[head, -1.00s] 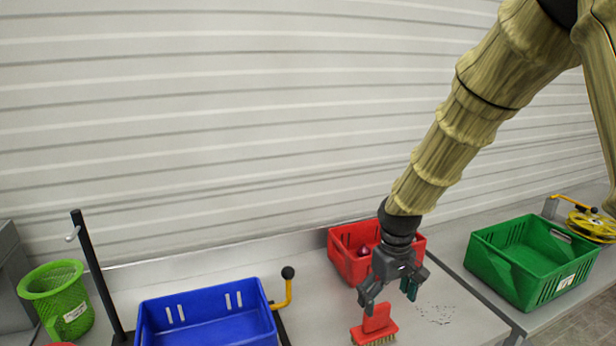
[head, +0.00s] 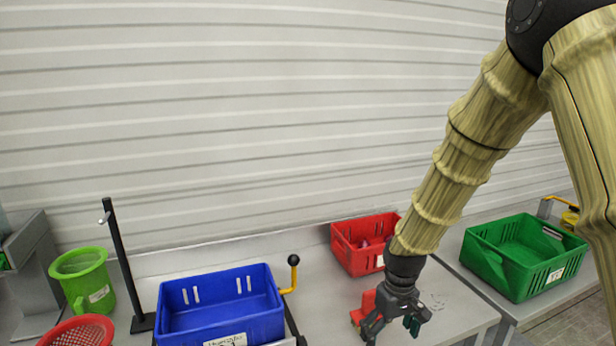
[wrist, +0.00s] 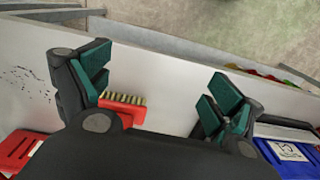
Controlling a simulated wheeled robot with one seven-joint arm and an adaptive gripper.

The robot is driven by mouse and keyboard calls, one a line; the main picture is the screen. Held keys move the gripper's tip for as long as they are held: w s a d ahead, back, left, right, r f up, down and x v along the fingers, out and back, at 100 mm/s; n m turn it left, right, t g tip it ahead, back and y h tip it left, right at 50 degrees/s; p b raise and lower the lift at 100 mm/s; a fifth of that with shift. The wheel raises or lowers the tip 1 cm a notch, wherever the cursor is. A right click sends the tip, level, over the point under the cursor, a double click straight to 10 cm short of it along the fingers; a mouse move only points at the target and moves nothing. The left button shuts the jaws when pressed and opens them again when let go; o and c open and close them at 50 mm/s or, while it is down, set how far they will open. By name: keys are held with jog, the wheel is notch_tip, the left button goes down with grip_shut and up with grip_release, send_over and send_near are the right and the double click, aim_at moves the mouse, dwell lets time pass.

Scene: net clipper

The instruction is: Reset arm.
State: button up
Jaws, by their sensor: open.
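My gripper (head: 393,325) is open and empty, with its fingers pointing down above the grey bench. In the wrist view its two green-padded fingers (wrist: 165,100) stand wide apart. A red brush (wrist: 122,108) with pale bristles lies on the bench below, partly behind the left finger in that view. In the head view the brush (head: 364,304) shows just behind and left of my gripper, and the wrist hides part of it.
A blue crate (head: 222,326) stands left of my gripper, with a yellow lever (head: 289,279) beside it. A red crate (head: 349,262) stands behind. A green crate (head: 485,271) is at the right. A green bucket (head: 101,300), red basket (head: 62,336) and black post (head: 122,262) are at the left.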

jog(key=s+f+m, duration=0.1)
jog(key=s+f, duration=0.6)
jog(key=f, duration=0.7)
jog(key=s+d+f+m+b, duration=0.1)
jog(key=s+f, duration=0.9)
jog(key=s, duration=0.4)
jog(key=s+d+f+m+b, duration=0.1)
jog(key=s+d+f+m, duration=0.1)
jog(key=s+f, duration=0.7)
jog(key=s, duration=0.5)
jog(key=shift+d+f+b, duration=0.25)
jog(key=shift+f+b, duration=0.05)
jog(key=shift+f, duration=0.05)
jog(key=shift+c, duration=0.4)
